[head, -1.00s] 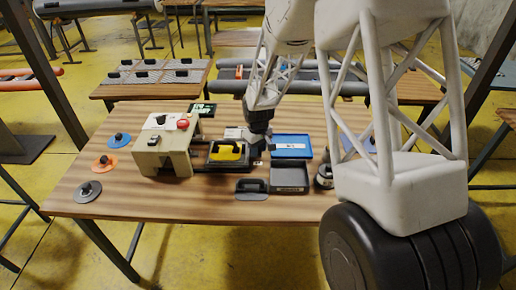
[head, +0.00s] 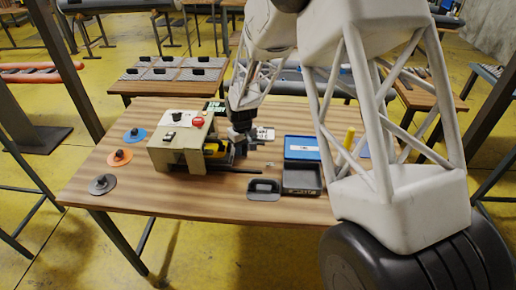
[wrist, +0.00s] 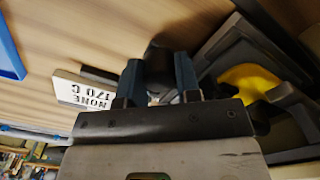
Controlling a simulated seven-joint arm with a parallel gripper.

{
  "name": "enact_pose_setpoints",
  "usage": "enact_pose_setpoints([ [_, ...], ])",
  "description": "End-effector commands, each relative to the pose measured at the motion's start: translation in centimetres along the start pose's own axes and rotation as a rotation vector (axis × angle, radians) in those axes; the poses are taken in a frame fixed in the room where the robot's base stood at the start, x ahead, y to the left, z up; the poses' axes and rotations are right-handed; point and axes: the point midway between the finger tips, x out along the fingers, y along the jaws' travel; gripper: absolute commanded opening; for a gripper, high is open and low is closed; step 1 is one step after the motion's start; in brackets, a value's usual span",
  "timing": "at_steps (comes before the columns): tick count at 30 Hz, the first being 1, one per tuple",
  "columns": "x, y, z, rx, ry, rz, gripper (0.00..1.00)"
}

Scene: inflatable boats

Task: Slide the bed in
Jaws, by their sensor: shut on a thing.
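The beige press (head: 180,150) stands on the wooden table, with a red button on top. The bed is a dark tray with a yellow piece on it (head: 212,150). In the head view it is mostly inside the press opening, its near-gripper end still showing at the right. In the wrist view the dark bed (wrist: 225,45) and its yellow piece (wrist: 250,85) lie right of the fingers. My gripper (head: 240,148) is at the bed's right end, its blue fingers (wrist: 158,72) shut on a dark round knob, the bed's handle. How deep the bed sits is hidden.
A dark rail (head: 245,171) runs right from the press. A dark handled plate (head: 264,195), a blue tray (head: 302,143) and a grey tray (head: 301,180) lie to the right. A card (head: 264,134) reading "NONE 170 C" lies behind. Several knobbed discs (head: 102,185) lie left.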

Motion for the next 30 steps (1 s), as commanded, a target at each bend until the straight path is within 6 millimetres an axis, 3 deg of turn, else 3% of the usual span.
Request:
enact_pose_setpoints([
  [3,-0.1,-1.8,-1.4,-0.002,0.001,0.000,0.00],
  [9,-0.1,-3.3,-2.7,-0.001,0.002,0.000,0.00],
  [21,-0.1,-3.9,-3.1,-0.002,0.004,0.000,0.00],
  [22,-0.1,-3.9,-3.1,-0.002,0.004,0.000,0.33],
  [27,-0.1,-3.8,-3.0,-0.001,0.003,0.000,0.57],
  [30,-0.1,-3.7,-3.0,-0.001,0.002,0.000,0.57],
])
